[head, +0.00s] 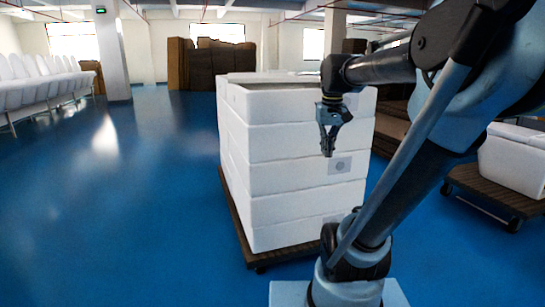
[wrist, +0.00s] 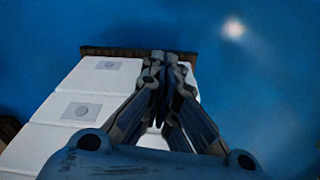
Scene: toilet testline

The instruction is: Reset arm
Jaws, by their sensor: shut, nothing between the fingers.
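My gripper (head: 328,146) hangs pointing down in front of the near face of a stack of white foam boxes (head: 260,182). Its fingers are closed together with nothing between them. In the wrist view my gripper (wrist: 160,58) is shut, and the white boxes (wrist: 60,135) lie behind and to the left of it. My arm comes in from the upper right in the head view, bent at the elbow, with its base at the bottom.
The stack stands on a brown wheeled pallet (head: 238,222). Another white box (head: 514,160) sits on a dolly (head: 490,190) at the right. Brown stacks (head: 210,64) stand at the back and white seats (head: 36,82) at the far left. The blue floor (head: 110,200) at left is clear.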

